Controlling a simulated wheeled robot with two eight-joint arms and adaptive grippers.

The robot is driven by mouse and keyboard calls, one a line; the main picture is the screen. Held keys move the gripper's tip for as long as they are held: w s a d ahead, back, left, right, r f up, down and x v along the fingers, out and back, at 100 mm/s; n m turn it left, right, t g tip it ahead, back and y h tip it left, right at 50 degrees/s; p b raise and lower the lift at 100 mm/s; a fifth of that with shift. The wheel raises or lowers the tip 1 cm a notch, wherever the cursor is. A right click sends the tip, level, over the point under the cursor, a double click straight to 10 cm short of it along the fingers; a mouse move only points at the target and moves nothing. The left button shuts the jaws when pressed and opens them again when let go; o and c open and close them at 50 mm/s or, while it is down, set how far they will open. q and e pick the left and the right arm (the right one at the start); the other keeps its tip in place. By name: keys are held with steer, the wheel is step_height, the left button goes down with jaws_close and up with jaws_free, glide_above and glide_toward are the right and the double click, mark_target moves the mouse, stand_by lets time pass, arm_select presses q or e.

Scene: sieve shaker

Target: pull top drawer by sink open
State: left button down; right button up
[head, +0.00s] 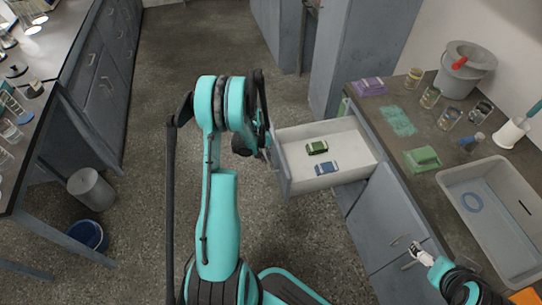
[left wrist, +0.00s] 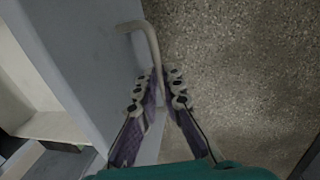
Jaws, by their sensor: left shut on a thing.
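The top drawer (head: 284,172) by the sink (head: 490,250) stands pulled out from the counter. It has a grey front and a pale inside, with a green toy car (head: 317,148) and a blue toy car (head: 327,168) in it. My left gripper (head: 268,152) is at the drawer's front, partly hidden by my arm. In the left wrist view, my left gripper (left wrist: 162,90) is shut on the curved drawer handle (left wrist: 146,38). My right gripper (head: 420,252) is by the lower cabinet handles, small in view; its jaws are unclear.
The counter holds a purple box (head: 368,87), several jars, a green item (head: 422,159) and a grey bucket (head: 466,68). A bin (head: 92,189) and a blue bucket (head: 88,236) stand at left. The floor behind my left arm is clear.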

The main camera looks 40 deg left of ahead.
stand_by(0.3)
arm_select(q)
steer(key=c, duration=1.6)
jaws_free()
steer(key=r, duration=0.4)
steer(key=s+a+r, duration=0.1)
steer(key=r, duration=0.2)
steer(key=s+r, duration=0.1)
steer(key=r, duration=0.3)
steer(key=shift+a+r, duration=0.25)
steer(key=shift+r, duration=0.1)
